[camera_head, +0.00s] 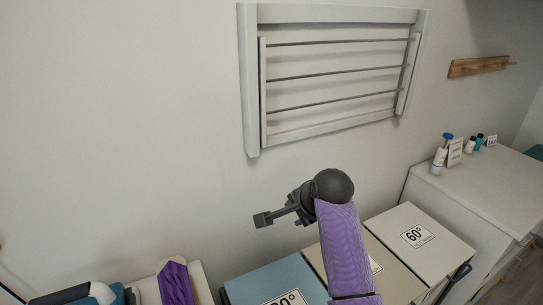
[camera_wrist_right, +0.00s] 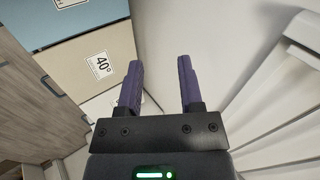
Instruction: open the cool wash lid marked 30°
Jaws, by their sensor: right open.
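The blue lid (camera_head: 272,281) marked 30° lies flat and shut at the bottom centre of the head view, its front part cut off by the frame. Its 30° label (camera_head: 287,299) is partly visible. A corner of the blue lid (camera_wrist_right: 62,22) shows at the top left of the right wrist view. My right gripper (camera_head: 268,217) is above and behind the lids near the wall, apart from them. In the right wrist view its two purple fingers (camera_wrist_right: 160,80) are spread with nothing between them. My left gripper is not in view.
A beige lid marked 40° (camera_wrist_right: 88,72) and a white lid marked 60° (camera_head: 430,246) are beside the blue one, both shut. A drying rack (camera_head: 250,80) hangs on the wall. A purple item (camera_head: 175,283) stands left. Bottles (camera_head: 440,157) stand on the right cabinet.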

